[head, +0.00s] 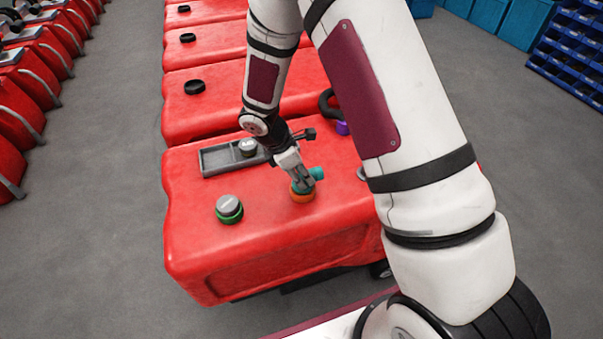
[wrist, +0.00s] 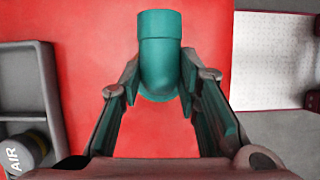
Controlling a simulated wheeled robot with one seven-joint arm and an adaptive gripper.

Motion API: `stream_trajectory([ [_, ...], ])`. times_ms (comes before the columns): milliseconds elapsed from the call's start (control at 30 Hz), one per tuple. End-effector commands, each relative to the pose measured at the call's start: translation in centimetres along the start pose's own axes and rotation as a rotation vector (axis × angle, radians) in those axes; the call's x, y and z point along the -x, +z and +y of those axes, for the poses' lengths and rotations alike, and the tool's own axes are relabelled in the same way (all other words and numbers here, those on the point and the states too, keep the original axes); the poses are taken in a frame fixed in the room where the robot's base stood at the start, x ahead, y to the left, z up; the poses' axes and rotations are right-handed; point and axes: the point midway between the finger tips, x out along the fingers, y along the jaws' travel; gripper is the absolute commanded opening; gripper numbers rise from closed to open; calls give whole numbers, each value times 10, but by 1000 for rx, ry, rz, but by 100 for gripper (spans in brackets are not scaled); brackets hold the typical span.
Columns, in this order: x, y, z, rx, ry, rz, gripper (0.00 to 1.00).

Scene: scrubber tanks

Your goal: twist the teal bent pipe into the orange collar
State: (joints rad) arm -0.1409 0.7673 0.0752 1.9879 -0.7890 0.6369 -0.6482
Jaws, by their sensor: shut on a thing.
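The teal bent pipe (head: 317,173) is between the fingers of my gripper (head: 301,181) on the red tank's top. In the wrist view the pipe (wrist: 160,60) is gripped on both sides by the fingertips of my gripper (wrist: 163,85), with its open arm pointing away from the gripper. The orange collar (head: 301,194) is directly below the pipe and fingers in the head view. It is hidden in the wrist view, so I cannot tell how deep the pipe sits in it.
A grey tray (head: 222,160) with a cap marked AIR (head: 247,147) lies behind and left. A grey cap on a green collar (head: 229,208) stands front left. A purple collar (head: 342,128) with a black bent pipe (head: 328,103) is behind, near my arm.

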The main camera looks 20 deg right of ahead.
Motion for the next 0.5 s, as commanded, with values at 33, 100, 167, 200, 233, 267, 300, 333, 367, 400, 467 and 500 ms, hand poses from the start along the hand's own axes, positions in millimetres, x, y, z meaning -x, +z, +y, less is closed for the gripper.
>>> stream_trajectory([
  [33,0,0,1,-15,-5,0,1],
  [100,-1,0,2,-47,-18,1,1],
  [167,-1,0,1,-78,-31,1,1],
  [200,-1,0,1,-95,-39,0,1],
  [233,-1,0,1,-104,-42,1,1],
  [267,0,0,1,-110,-45,1,1],
  [300,0,0,1,-113,-46,1,1],
  [333,0,0,1,-113,-46,1,1],
  [367,0,0,1,-113,-46,1,1],
  [400,0,0,1,-112,-46,1,1],
  [467,0,0,1,-112,-46,1,1],
  [500,0,0,1,-113,-46,1,1],
])
